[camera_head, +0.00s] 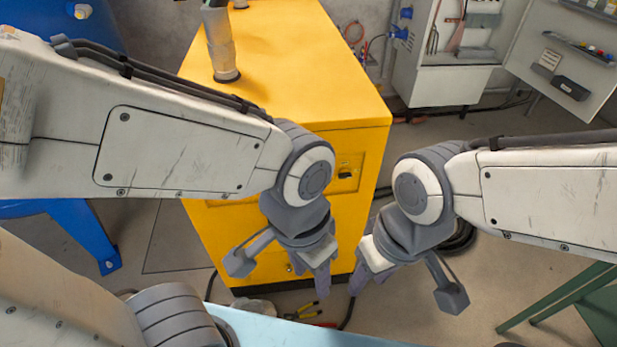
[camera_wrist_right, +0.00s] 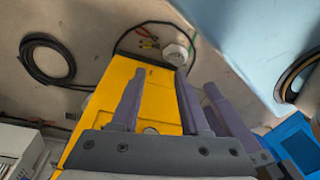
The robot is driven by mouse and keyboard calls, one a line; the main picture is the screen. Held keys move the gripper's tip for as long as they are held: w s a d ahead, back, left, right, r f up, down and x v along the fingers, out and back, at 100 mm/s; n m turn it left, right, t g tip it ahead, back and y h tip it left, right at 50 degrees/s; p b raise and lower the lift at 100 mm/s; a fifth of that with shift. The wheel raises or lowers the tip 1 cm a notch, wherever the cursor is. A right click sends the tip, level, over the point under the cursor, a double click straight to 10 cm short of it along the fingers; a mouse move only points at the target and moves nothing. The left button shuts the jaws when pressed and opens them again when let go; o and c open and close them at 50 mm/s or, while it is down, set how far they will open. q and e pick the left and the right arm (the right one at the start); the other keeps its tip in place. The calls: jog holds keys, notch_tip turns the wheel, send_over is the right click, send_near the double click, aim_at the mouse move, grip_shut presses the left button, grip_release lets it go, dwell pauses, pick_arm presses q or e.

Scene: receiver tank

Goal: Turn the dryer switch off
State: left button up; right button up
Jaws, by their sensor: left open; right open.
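The yellow dryer cabinet (camera_head: 290,65) stands in the middle of the head view. A small dark switch (camera_head: 345,172) on a panel shows on its front face, just right of my left wrist. My left gripper (camera_head: 318,280) hangs in front of the cabinet's lower front, pointing down, and is open and empty. My right gripper (camera_head: 366,282) is right of it, also pointing down, open and empty. In the right wrist view the fingers of my right gripper (camera_wrist_right: 160,100) are apart with the yellow cabinet (camera_wrist_right: 110,88) behind them. I cannot tell the switch's position.
A blue tank (camera_head: 75,235) stands at the left. A white wall cabinet (camera_head: 440,60) with tools is at the back right. A green frame (camera_head: 560,300) is at the lower right. Pliers (camera_head: 305,308) and a coiled black hose (camera_wrist_right: 47,60) lie on the floor. A light-blue surface (camera_head: 270,330) is nearest me.

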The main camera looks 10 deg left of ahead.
jog(key=w+a+f+m+t+b, duration=0.2)
jog(key=w+a+f+m+b, duration=0.1)
jog(key=w+f, duration=0.3)
jog(key=m+t+y+b, duration=0.4)
jog(key=m+t+b, duration=1.1)
jog(key=m+b, duration=0.25)
send_near(346, 178)
jog(key=shift+m, duration=0.25)
jog(key=p+x, duration=0.1)
jog(key=x, duration=0.8)
jog(key=shift+w+a, duration=0.1)
jog(key=shift+w, duration=0.05)
jog(key=shift+c, duration=0.3)
grip_shut()
